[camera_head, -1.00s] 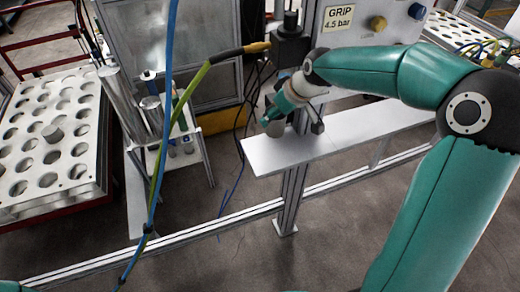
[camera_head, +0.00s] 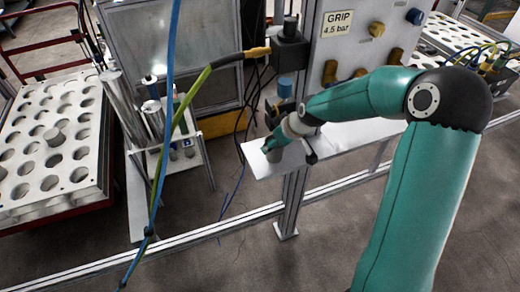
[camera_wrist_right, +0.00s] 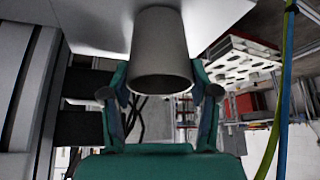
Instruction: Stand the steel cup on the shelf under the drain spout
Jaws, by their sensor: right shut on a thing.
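The steel cup (camera_head: 274,154) is a small grey cylinder at the left end of the pale shelf (camera_head: 345,140). In the right wrist view the cup (camera_wrist_right: 163,50) sits between both fingers, its dark open end towards the camera and its other end at the shelf plate (camera_wrist_right: 85,18). I cannot tell whether it touches the plate. My right gripper (camera_head: 270,143) is shut on the cup. Above and slightly right of it hangs a blue bowl (camera_head: 285,88) under a black block (camera_head: 290,50); the drain spout itself is not clear. My left gripper is out of view.
A panel with knobs (camera_head: 365,45) stands behind the shelf. A brass-ended hose (camera_head: 225,60) runs into the black block, and dark cables hang beside the shelf's left end. A white tray with holes (camera_head: 25,135) stands far left. The shelf's right part looks clear.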

